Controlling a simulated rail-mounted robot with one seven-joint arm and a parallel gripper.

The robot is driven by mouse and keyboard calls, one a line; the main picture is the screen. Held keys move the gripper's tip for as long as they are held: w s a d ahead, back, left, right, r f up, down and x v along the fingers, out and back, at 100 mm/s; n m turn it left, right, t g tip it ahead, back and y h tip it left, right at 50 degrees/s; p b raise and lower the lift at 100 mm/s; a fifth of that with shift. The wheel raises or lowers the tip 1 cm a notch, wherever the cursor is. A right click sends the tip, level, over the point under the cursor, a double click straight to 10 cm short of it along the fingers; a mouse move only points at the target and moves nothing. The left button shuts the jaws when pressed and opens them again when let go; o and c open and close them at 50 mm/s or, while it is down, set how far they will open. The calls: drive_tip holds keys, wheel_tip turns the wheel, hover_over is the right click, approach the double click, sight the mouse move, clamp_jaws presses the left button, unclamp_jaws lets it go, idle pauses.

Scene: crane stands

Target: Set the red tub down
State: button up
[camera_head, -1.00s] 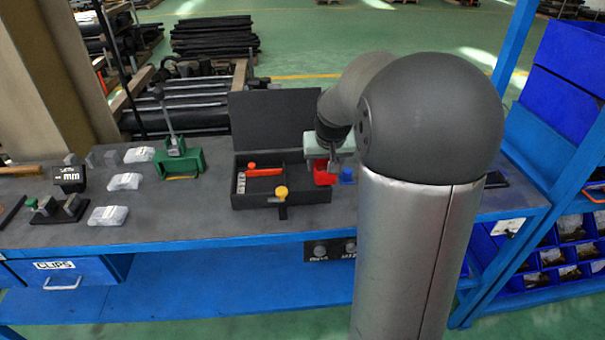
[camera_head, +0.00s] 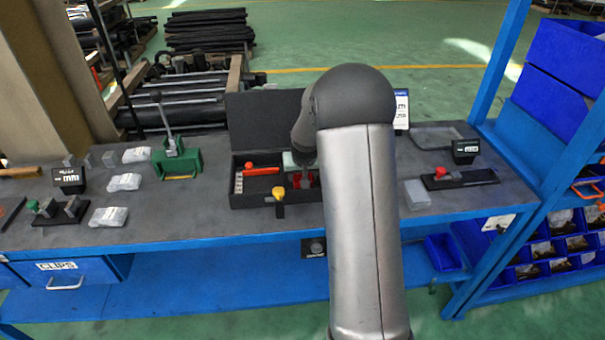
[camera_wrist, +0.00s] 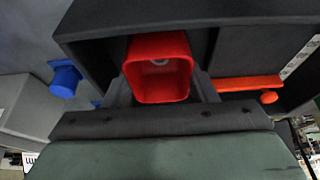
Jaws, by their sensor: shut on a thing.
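A small red tub (camera_head: 309,178) shows beside my arm in the head view, at the right end of the open black case (camera_head: 250,201). In the wrist view the red tub (camera_wrist: 158,75) is upright, its open top facing the camera. My gripper (camera_wrist: 163,88) is shut on the tub, with a dark finger on either side. The tub is over or inside the case's right-hand compartment; I cannot tell whether its base touches the floor. My arm hides part of the case's right end in the head view.
An orange-red tool (camera_head: 262,171) lies in the neighbouring compartment. A yellow knob (camera_head: 279,193) stands at the case's front. A blue tub (camera_wrist: 65,80) is outside the case in the wrist view. The raised lid (camera_head: 262,122) stands behind. A green clamp (camera_head: 177,160) is left.

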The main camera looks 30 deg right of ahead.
drive_tip(key=shift+f, duration=0.2)
drive_tip(key=o, duration=1)
drive_tip(key=shift+r, duration=0.1)
drive_tip(key=shift+r, duration=0.1)
